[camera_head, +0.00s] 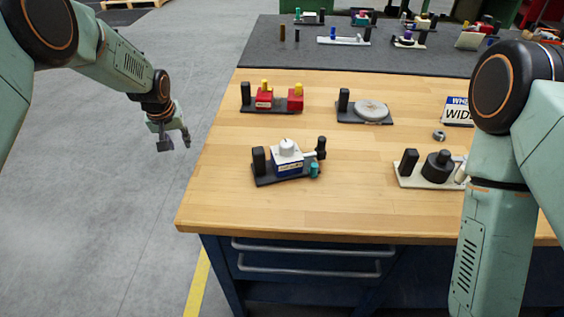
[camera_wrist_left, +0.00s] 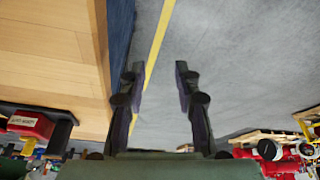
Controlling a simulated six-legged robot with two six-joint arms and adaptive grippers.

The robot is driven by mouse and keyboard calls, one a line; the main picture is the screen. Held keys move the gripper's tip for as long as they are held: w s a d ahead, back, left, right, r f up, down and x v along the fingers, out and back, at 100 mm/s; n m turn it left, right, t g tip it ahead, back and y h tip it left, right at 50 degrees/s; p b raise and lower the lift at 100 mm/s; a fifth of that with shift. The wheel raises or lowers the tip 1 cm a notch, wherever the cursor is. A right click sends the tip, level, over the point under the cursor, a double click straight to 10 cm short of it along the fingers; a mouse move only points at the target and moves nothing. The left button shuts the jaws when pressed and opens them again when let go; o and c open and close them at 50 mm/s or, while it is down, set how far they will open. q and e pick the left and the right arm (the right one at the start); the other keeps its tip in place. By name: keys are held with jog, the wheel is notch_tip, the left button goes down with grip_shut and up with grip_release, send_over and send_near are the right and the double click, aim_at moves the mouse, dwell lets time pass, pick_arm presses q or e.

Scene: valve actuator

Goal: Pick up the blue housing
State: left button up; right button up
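The blue housing (camera_head: 287,162) has a white top with a round white knob. It sits on a dark base plate (camera_head: 262,182) near the front left of the wooden table, with black posts at both ends and a small teal part at its right. My left gripper (camera_head: 174,143) hangs over the floor, left of the table edge and apart from the housing. In the left wrist view its two fingers (camera_wrist_left: 160,85) are spread with nothing between them. The housing does not show clearly there. My right arm crosses the right side of the head view; its gripper is out of view.
On the wooden table (camera_head: 225,205), a red assembly (camera_head: 265,98) stands behind the housing, a grey disc (camera_head: 371,110) behind right, and a black cylinder on a white plate (camera_head: 437,166) at right. A metal nut (camera_head: 439,135) lies loose. The table's front centre is clear.

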pick_arm(q)
jog(key=s+d+r+g, duration=0.2)
jog(key=d+r, duration=0.9)
jog(key=d, duration=0.3)
notch_tip(320, 180, up, 6)
jog(key=g, duration=0.2)
send_over(258, 150)
jog(key=shift+n+h, duration=0.4)
jog(key=f, duration=0.4)
jog(key=w+f, duration=0.1)
jog(key=f, duration=0.1)
jog(key=shift+a, duration=0.15)
jog(key=f, duration=0.2)
jog(key=s+f, duration=0.1)
jog(key=f, duration=0.2)
jog(key=shift+f, duration=0.1)
jog(key=shift+w+f, duration=0.15)
jog(key=shift+f, duration=0.15)
jog(key=shift+c, duration=0.2)
jog(key=shift+r, duration=0.1)
jog(key=shift+c, duration=0.8)
grip_shut()
